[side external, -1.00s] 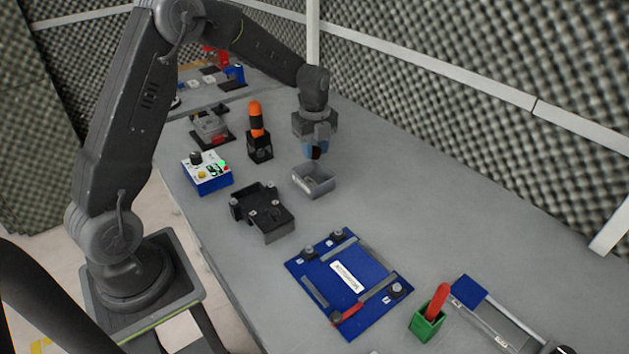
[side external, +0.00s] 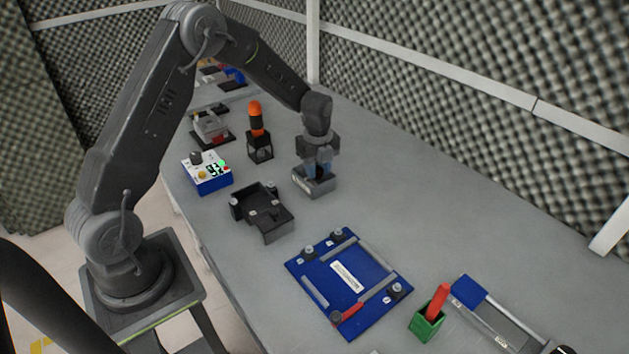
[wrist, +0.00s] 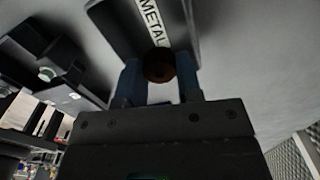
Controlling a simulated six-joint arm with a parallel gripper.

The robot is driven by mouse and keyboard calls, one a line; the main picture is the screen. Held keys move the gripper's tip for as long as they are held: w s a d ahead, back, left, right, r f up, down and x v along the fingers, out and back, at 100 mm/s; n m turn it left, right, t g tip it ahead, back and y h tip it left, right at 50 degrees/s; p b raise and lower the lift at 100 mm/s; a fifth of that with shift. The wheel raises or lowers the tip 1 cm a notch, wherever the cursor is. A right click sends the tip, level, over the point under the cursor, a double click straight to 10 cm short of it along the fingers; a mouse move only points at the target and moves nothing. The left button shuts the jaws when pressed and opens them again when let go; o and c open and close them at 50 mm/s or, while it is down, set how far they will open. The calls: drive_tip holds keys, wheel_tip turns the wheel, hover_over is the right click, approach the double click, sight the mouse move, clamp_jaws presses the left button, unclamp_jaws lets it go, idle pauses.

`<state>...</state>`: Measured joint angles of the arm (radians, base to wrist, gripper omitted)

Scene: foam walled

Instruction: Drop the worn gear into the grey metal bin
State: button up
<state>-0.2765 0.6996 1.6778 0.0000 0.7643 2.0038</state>
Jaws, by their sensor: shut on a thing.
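The grey metal bin (side external: 305,185) stands on the bench in the side external view. In the wrist view the bin (wrist: 117,25) fills the top middle, with a white label reading METAL. My gripper (side external: 319,172) points down into the bin, its fingertips at or below the rim. In the wrist view my gripper (wrist: 160,80) is shut on the worn gear (wrist: 159,66), a dark brown round piece between the two blue fingers. The gear is hidden in the side external view.
A black fixture (side external: 262,212) stands in front of the bin. A blue and white button box (side external: 207,173) and an orange-handled tool in a black holder (side external: 257,130) are to the left. A blue plate (side external: 348,282) lies nearer. The bench right of the bin is clear.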

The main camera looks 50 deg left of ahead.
drive_tip(key=o, duration=1)
wheel_tip(320, 180, up, 14)
drive_tip(key=shift+f, duration=0.1)
